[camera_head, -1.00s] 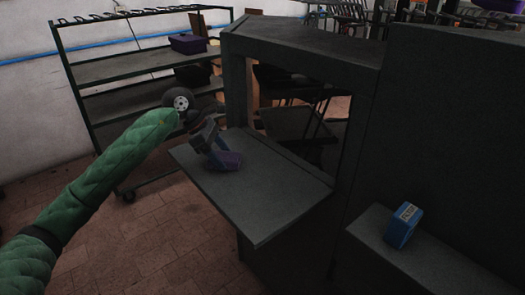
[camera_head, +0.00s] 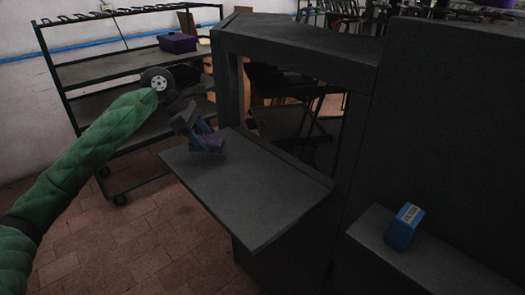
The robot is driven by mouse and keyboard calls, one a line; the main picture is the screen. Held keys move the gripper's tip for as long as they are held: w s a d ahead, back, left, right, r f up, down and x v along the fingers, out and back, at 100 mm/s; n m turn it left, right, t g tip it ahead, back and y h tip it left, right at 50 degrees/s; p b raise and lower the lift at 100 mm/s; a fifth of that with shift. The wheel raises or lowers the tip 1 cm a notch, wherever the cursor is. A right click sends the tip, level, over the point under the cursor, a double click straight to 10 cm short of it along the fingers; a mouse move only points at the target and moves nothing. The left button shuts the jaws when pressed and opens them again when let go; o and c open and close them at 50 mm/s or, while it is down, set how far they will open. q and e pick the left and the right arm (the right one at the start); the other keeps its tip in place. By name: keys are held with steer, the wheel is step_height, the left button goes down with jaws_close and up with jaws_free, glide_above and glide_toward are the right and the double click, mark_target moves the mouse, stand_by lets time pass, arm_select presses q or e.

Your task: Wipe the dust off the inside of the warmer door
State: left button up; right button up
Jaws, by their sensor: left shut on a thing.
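The warmer (camera_head: 228,60) is a dark grey cabinet with an open front. Its door (camera_head: 235,195) is folded down flat like a shelf, with the inside face up. Dust on it is too faint to make out. My left gripper (camera_head: 205,140), on the green-sleeved arm, is over the far left part of the door. My right gripper is not in view.
A blue labelled box (camera_head: 403,227) stands on a grey ledge (camera_head: 440,270) at the right. A dark shelf rack (camera_head: 115,70) with a purple bin (camera_head: 177,43) is behind my left arm. The tiled floor left of the door is clear.

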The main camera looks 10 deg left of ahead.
arm_select(q)
steer(key=shift+w+a+r, duration=0.1)
steer(key=shift+a+r, duration=0.1)
steer(key=shift+r, duration=0.5)
steer(key=shift+r+p, duration=0.35)
steer(key=shift+r, duration=0.85)
steer(key=shift+d, duration=0.1)
